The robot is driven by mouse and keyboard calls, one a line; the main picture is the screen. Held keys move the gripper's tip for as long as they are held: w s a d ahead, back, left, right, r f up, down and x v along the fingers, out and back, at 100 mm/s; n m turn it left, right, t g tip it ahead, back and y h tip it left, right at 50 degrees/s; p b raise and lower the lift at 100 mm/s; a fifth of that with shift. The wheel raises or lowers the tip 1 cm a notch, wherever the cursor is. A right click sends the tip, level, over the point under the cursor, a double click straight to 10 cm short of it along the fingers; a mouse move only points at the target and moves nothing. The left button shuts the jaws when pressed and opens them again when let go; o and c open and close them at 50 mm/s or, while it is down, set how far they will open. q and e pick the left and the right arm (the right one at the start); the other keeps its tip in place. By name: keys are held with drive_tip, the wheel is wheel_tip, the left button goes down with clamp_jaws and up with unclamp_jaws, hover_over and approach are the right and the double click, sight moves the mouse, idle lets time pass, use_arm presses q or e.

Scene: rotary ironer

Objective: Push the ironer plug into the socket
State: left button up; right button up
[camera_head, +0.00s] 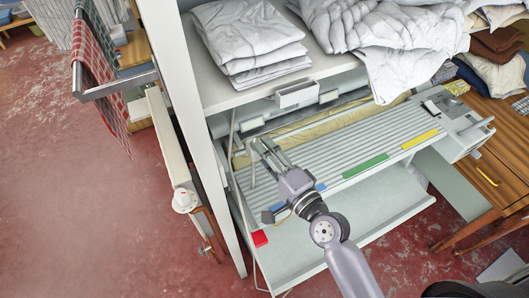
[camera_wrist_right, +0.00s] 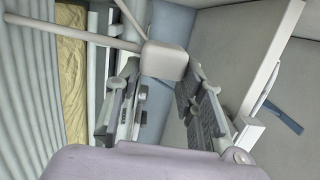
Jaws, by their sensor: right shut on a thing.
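My right gripper (camera_head: 262,150) reaches over the left end of the ironer (camera_head: 345,150), below the white shelf. In the right wrist view it is shut on the plug (camera_wrist_right: 165,60), a pale grey block between its fingertips. Pale cord-like lengths run from the block to the left and upward. The plug's prongs are hidden. A grey box (camera_head: 297,93) sits under the shelf behind the ironer; I cannot tell whether it is the socket. My left gripper is not in view.
Folded white linen (camera_head: 250,40) and a rumpled duvet (camera_head: 375,35) lie on the shelf above. A white upright panel (camera_head: 205,130) stands close to the left of the gripper. A wooden table (camera_head: 490,160) is at right.

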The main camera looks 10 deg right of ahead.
drive_tip(key=shift+s+a, duration=0.2)
drive_tip(key=shift+a, duration=0.5)
drive_tip(key=shift+s+a, duration=0.2)
drive_tip(key=shift+a, duration=0.45)
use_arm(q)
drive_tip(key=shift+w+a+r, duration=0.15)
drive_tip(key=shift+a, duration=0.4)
use_arm(e)
drive_tip(key=shift+s+a, duration=0.25)
drive_tip(key=shift+a, duration=0.5)
drive_tip(key=shift+s+a, duration=0.25)
drive_tip(key=shift+a, duration=0.5)
use_arm(q)
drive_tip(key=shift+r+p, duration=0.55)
drive_tip(key=shift+p, duration=0.15)
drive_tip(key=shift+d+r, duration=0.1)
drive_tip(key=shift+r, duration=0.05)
use_arm(e)
drive_tip(key=shift+s+a, duration=0.2)
drive_tip(key=shift+a, duration=0.4)
drive_tip(key=o, duration=1.2)
